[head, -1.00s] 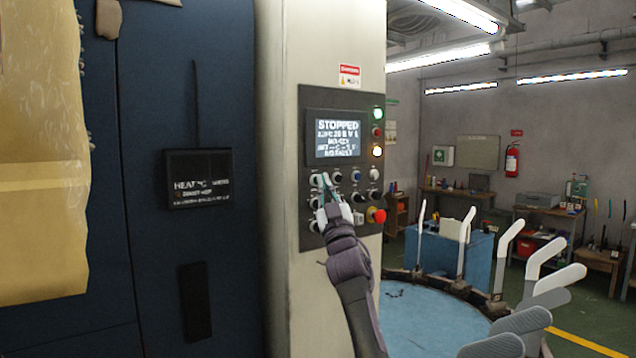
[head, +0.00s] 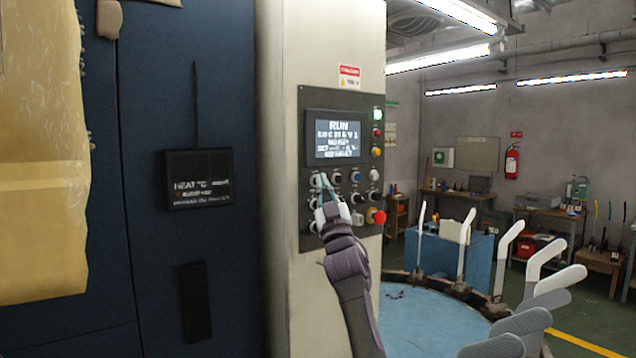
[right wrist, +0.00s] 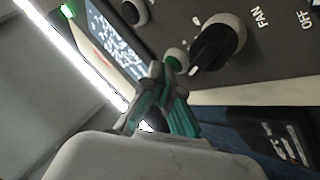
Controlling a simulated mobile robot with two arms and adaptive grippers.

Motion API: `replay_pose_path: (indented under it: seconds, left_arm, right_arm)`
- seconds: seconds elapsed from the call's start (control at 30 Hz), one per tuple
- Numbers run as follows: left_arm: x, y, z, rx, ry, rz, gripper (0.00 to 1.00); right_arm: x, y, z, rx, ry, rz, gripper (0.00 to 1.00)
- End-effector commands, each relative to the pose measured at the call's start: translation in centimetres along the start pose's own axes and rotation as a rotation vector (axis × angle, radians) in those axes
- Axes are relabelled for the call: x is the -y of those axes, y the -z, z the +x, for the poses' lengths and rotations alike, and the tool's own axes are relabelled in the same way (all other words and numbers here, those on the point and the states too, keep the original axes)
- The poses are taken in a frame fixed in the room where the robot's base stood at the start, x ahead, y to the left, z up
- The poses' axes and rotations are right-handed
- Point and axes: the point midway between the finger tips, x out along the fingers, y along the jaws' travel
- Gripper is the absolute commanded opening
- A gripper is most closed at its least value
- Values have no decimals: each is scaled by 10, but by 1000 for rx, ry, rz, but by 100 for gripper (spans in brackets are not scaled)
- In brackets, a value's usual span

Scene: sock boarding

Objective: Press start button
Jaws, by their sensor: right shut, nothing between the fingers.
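The dark control panel (head: 308,240) is on the pale column. Its screen (head: 338,139) reads RUN, and the top lamp (head: 378,114) glows green. My right gripper (head: 324,183) is at the left side of the panel's button rows, shut and empty. In the right wrist view, the closed fingertips (right wrist: 164,72) are at the lower edge of a green button with a pale collar (right wrist: 177,56). I cannot tell whether they touch it. In the head view the gripper hides this button. My left gripper is not in view.
A black FAN knob (right wrist: 220,45) sits right beside the fingertips. A red mushroom button (head: 378,216) is at the panel's lower right. A round blue table (head: 425,320) with upright pale forms stands to the right. A dark blue cabinet (head: 150,90) is on the left.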

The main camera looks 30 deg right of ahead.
Motion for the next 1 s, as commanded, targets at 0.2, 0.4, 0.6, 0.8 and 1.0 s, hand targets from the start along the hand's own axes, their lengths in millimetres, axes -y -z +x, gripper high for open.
replay_pose_path:
  seconds: [0.2,0.4,0.6,0.8,1.0]
  left_arm:
    - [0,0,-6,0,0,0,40]
    - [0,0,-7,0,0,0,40]
    - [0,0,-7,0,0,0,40]
    - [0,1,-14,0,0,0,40]
    - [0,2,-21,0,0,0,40]
  right_arm:
    - [-5,5,-7,1,0,-1,0]
    - [-8,7,-12,2,1,0,0]
    - [-8,7,-12,1,1,0,0]
    - [-15,15,-19,0,0,-4,0]
    - [-25,25,-34,0,1,-3,0]
